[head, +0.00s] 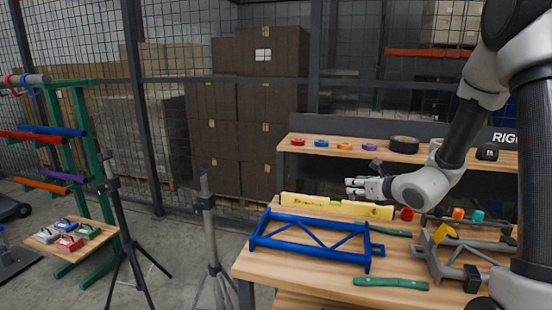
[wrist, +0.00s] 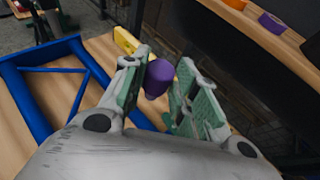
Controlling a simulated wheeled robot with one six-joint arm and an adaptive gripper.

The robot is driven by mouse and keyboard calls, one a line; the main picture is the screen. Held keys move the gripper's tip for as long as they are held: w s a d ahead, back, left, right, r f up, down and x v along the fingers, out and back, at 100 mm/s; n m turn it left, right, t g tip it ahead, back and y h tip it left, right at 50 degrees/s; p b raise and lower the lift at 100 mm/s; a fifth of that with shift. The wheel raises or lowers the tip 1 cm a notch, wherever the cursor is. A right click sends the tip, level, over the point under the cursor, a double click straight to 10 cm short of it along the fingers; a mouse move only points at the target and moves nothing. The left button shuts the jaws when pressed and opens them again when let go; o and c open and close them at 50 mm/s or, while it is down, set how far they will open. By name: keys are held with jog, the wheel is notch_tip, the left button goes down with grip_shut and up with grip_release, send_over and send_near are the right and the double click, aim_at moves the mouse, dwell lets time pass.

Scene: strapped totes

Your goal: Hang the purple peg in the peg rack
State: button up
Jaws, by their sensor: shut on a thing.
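The purple peg (wrist: 158,79) is a short purple cylinder between the green-padded fingers of my gripper (wrist: 163,87) in the wrist view. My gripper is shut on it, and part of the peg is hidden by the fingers. In the head view my gripper (head: 352,186) is above the back edge of the workbench, past the yellow level; I cannot make out the peg there. I cannot tell for sure which thing is the peg rack. A green rack (head: 85,135) with several coloured tubes stands at far left, well away from my gripper.
The workbench (head: 320,283) bears a blue frame (head: 320,250), a yellow level (head: 335,206), green-handled tools (head: 390,283) and a grey fixture (head: 433,262). A shelf (head: 300,150) with coloured tape rolls (head: 344,146) is behind.

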jog(key=d+r, duration=0.4)
jog(key=r, duration=0.1)
jog(key=shift+r+m+h, duration=0.15)
jog(key=shift+m+h, duration=0.25)
dwell(1.2)
